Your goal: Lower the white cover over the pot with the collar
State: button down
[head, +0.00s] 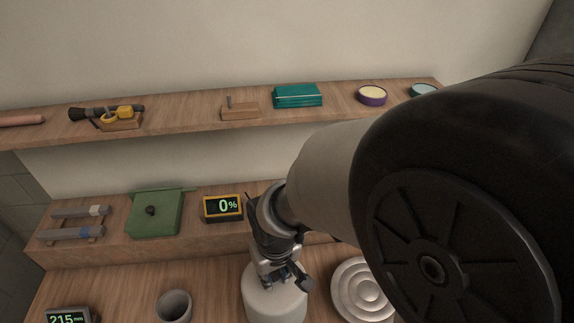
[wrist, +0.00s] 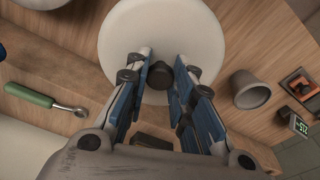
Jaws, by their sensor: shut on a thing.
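The white cover (wrist: 165,28) is a round pale dome with a dark knob (wrist: 160,75) on top. In the head view the cover (head: 274,306) is at the bottom centre, below my gripper (head: 285,276). In the wrist view my gripper (wrist: 163,66) has its fingers on either side of the knob, shut on it. No pot with a collar can be made out. Whatever is under the cover is hidden, and I cannot tell whether the cover hangs or rests. A plain grey pot (head: 174,306) stands apart to the left; it also shows in the wrist view (wrist: 250,91).
A ringed white disc (head: 362,291) lies right of the cover, partly behind my arm. A display reading 215 mm (head: 68,317) is at the lower left.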

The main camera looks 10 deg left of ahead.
jog(key=shift+f, duration=0.4)
jog(key=c, duration=1.3)
grip_release()
